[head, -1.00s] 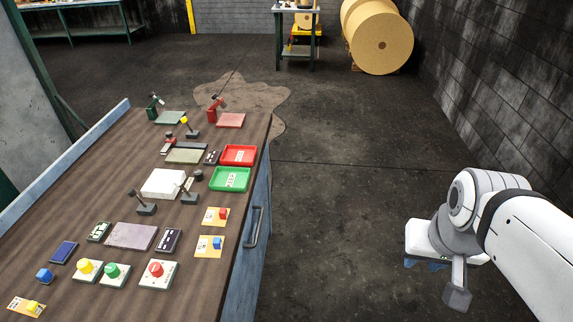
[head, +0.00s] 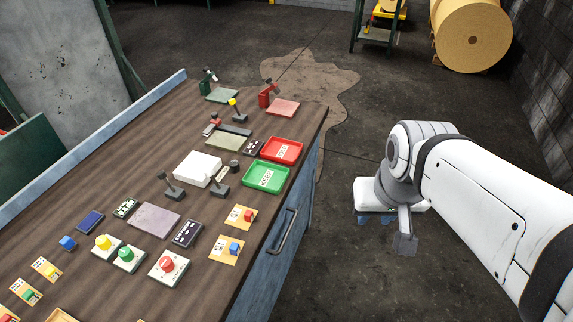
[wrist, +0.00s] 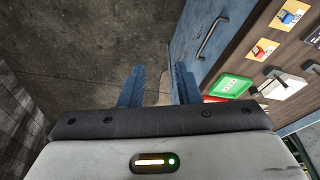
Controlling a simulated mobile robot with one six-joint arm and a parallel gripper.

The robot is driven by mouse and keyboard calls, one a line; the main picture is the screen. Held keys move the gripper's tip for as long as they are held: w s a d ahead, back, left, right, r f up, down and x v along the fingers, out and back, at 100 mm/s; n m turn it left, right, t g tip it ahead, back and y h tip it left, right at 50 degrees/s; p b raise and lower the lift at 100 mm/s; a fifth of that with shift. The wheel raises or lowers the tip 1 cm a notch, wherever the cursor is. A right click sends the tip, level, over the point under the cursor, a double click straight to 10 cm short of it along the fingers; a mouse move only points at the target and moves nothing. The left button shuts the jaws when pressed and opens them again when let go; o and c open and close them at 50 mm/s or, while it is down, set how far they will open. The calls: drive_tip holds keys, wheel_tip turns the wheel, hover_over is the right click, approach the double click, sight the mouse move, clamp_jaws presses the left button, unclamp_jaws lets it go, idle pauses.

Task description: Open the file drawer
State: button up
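The drawer front (head: 268,275) is a blue panel in the right side of the workbench, with a dark bar handle (head: 283,232). It looks flush with the bench side, so the drawer appears closed. In the wrist view the handle (wrist: 212,38) is at upper right, on the blue face (wrist: 190,30). My gripper (head: 378,218) hangs over the floor, to the right of the handle and apart from it. In the wrist view my gripper (wrist: 158,80) has its two blue fingers spread with nothing between them.
The wooden bench top (head: 120,225) holds several buttons, levers and cards, a red tray (head: 281,151) and a green tray (head: 264,177) near the edge. The floor right of the bench is clear. A large paper roll (head: 473,35) and a small stand (head: 377,30) are at the back.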

drive_tip(key=w+a+f+g+y+b, duration=0.15)
drive_tip(key=a+f+y+b, duration=0.35)
drive_tip(key=f+b, duration=0.65)
drive_tip(key=m+y+b, duration=0.2)
drive_tip(key=y+b, duration=0.5)
drive_tip(key=b, duration=0.8)
approach(291, 225)
drive_tip(key=s+a+r, duration=0.2)
drive_tip(key=s+a, duration=0.2)
drive_tip(key=s, duration=0.5)
drive_tip(key=w+d+f+m+t+y+b, duration=0.2)
drive_tip(key=w+f+t+y+b, duration=0.15)
drive_tip(key=w+f+b, duration=0.3)
drive_tip(key=shift+h, duration=0.45)
drive_tip(key=x, duration=0.5)
drive_tip(key=w+b+x, duration=0.1)
drive_tip(key=x, duration=0.1)
drive_tip(key=shift+w+a+r, duration=0.15)
drive_tip(key=shift+w+r, duration=0.05)
